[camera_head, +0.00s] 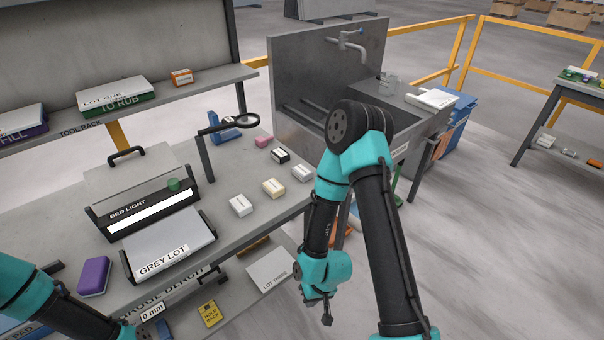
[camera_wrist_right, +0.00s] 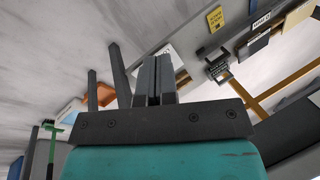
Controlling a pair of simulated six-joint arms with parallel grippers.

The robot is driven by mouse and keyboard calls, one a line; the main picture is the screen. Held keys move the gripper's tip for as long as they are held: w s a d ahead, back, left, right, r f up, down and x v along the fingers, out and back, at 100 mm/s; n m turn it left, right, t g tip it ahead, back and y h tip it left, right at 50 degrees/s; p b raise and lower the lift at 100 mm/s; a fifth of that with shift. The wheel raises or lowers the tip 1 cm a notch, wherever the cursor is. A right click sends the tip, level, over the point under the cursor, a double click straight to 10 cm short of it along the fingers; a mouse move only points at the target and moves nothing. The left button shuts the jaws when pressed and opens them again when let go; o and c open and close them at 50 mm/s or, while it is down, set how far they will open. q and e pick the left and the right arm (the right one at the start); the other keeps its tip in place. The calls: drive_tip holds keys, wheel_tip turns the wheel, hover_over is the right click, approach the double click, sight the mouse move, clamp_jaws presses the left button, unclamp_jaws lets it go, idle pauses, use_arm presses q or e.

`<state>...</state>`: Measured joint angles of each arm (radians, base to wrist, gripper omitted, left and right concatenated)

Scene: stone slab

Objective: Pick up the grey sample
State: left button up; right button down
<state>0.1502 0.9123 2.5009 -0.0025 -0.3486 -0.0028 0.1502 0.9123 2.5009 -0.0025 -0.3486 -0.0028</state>
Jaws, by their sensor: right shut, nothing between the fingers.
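Several small labelled blocks lie on the bench right of the lamp. Two are pale, a whitish-grey block (camera_head: 241,205) nearest the front and another pale block (camera_head: 302,172) at the right; I cannot tell which is the grey sample. Between them lies a cream block (camera_head: 273,187), with a black block (camera_head: 280,156) and a pink block (camera_head: 263,140) behind. A tray marked GREY LOT (camera_head: 160,262) stands to the left. My right gripper (camera_head: 327,318) is shut and empty, low beyond the bench's front edge, apart from the blocks. Its closed fingers show in the right wrist view (camera_wrist_right: 154,80). My left gripper is out of frame.
A bed light box (camera_head: 128,217) and a magnifier on a post (camera_head: 205,158) stand left of the blocks. A purple block (camera_head: 93,276) lies at the left. A sink (camera_head: 300,110) stands behind. A lower shelf holds a LOT THREE panel (camera_head: 271,270).

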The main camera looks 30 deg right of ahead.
unclamp_jaws()
idle(0.8)
drive_tip(key=w+d+r+m, duration=0.2)
drive_tip(key=w+r, duration=0.5)
drive_tip(key=w, duration=0.2)
drive_tip(key=w+d+r+m, duration=0.3)
drive_tip(key=w+r, duration=0.5)
drive_tip(key=w+d+r+m+y, duration=0.1)
drive_tip(key=w+d+r+m, duration=0.1)
drive_tip(key=w+r, duration=0.5)
drive_tip(key=shift+w+d+r+t, duration=0.15)
drive_tip(key=shift+w+d, duration=0.1)
drive_tip(key=shift+w, duration=0.45)
drive_tip(key=shift+w+d+r+t, duration=0.1)
drive_tip(key=shift+w+d+t, duration=0.1)
drive_tip(key=shift+w, duration=0.45)
drive_tip(key=w+d+r+m+g+h, duration=0.1)
drive_tip(key=w+d+r+m+h, duration=0.3)
drive_tip(key=w+r, duration=0.5)
drive_tip(key=d+r+m, duration=0.2)
drive_tip(key=d+r, duration=0.1)
drive_tip(key=r, duration=0.1)
drive_tip(key=shift+d+m+h, duration=0.4)
